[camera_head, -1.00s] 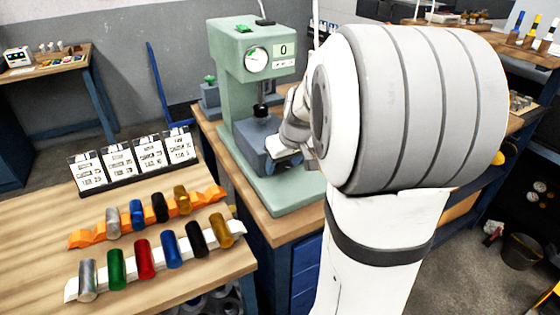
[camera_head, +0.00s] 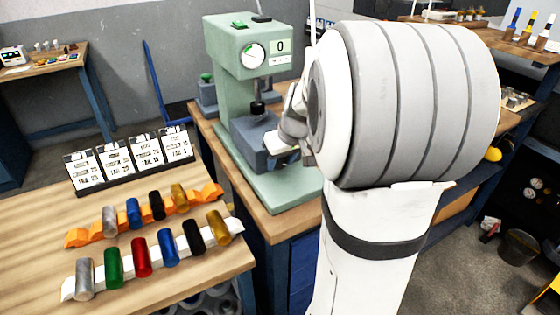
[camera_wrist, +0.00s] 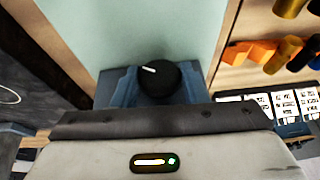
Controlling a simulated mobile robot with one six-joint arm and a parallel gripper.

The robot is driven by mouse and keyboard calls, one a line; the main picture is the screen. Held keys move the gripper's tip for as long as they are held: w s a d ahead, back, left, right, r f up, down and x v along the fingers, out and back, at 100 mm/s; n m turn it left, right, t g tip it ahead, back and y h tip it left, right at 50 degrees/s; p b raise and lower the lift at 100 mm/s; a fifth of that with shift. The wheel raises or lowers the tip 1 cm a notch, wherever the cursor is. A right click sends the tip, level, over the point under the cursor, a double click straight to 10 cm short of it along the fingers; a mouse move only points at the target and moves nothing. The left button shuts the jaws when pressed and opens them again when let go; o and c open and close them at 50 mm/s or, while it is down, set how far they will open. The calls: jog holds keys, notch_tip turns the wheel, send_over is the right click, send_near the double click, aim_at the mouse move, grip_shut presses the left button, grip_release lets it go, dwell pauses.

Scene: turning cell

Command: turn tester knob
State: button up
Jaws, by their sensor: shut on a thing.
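The tester (camera_head: 225,90) is a pale green press with a round dial and a display reading 0. A blue-grey block (camera_head: 247,142) sits on its base, below the black spindle. In the wrist view the round black knob (camera_wrist: 160,80) with a white pointer mark stands in front of the blue-grey block. The mark points to the upper left. My gripper (camera_wrist: 160,98) is shut on the knob. Its dark front edge hides the near side of the knob. In the head view my gripper (camera_head: 284,142) is beside the block, and my arm hides the knob.
On the wooden table at left, an orange rack (camera_head: 76,237) and a white rack (camera_head: 69,289) hold several coloured cylinders. A card stand (camera_head: 132,177) is behind them. A blue post (camera_head: 155,78) rises left of the tester. A bucket (camera_head: 518,247) stands on the floor at right.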

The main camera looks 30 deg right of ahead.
jog(key=shift+d+f+y+b, duration=0.2)
jog(key=shift+f+y+b, duration=0.05)
jog(key=shift+y+b, duration=0.5)
jog(key=shift+r+m+y+b, duration=0.3)
jog(key=shift+y+b, duration=0.1)
jog(key=shift+y, duration=0.25)
jog(key=o, duration=0.9)
jog(key=shift+v, duration=3.85)
